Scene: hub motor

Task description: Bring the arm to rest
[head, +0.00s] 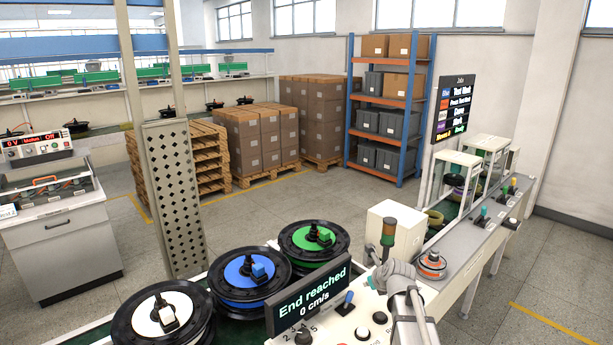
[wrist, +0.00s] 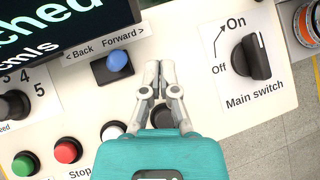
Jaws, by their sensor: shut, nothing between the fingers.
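My gripper (wrist: 159,66) is shut and empty in the wrist view. Its fingertips are over the white control panel (wrist: 200,60), between the blue-tipped Back/Forward lever (wrist: 119,61) and the black main switch knob (wrist: 251,58). I cannot tell how high the fingertips are above the panel. In the head view, my grey arm reaches over the right part of the panel, where the fingertips are hard to make out. The display (head: 308,298) reads "End reached" and "0 cm/s".
Green (wrist: 25,164), red (wrist: 67,150) and white (wrist: 113,131) buttons line the panel. A signal lamp (head: 388,230) stands behind the panel. Open floor lies beyond.

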